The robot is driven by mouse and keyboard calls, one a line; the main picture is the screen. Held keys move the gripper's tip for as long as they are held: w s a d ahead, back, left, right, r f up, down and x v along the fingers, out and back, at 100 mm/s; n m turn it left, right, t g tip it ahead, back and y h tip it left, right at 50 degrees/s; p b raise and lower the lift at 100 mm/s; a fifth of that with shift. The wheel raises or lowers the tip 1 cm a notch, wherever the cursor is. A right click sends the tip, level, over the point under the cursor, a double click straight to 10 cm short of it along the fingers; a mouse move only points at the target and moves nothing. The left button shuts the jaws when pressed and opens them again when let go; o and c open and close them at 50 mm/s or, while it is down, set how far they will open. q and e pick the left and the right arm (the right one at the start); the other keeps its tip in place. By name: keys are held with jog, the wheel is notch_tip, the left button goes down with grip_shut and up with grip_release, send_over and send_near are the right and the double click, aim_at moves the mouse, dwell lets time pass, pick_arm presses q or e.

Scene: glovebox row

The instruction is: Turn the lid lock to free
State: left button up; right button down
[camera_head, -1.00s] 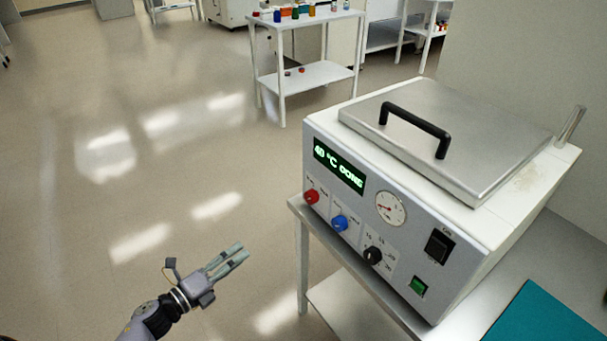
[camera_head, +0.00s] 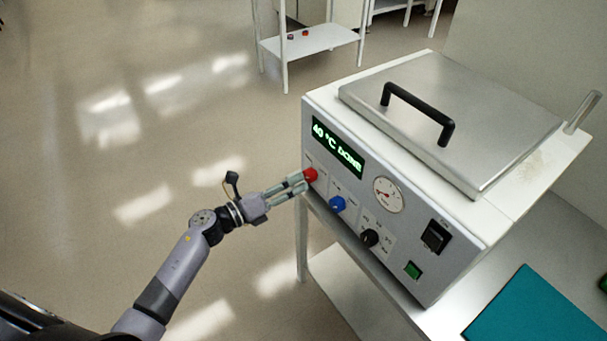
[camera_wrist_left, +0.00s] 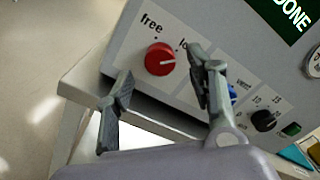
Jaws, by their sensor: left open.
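The lid lock is a red knob (camera_head: 310,174) at the left end of the front panel of a white heated box (camera_head: 462,262). In the left wrist view the red knob (camera_wrist_left: 160,59) sits below the labels "free" and "lo", the second partly hidden by a finger. A pale mark on it points roughly right, nearer the "lo" side than "free". My left gripper (camera_head: 301,181) is open right in front of the knob. In the wrist view its fingers (camera_wrist_left: 162,70) stand either side of the knob; contact cannot be told. My right gripper is not in view.
A blue knob (camera_head: 337,204), a black knob (camera_head: 369,238), a gauge (camera_head: 388,195) and switches share the panel. The display (camera_head: 337,147) reads 40 °C DONE. The steel lid (camera_head: 470,130) with its black handle lies shut. A teal mat (camera_head: 535,312) lies at right. The floor at left is clear.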

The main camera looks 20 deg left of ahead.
aim_at(306, 177)
pick_arm(q)
jog(key=shift+x, duration=2)
jog(key=c, duration=1.1)
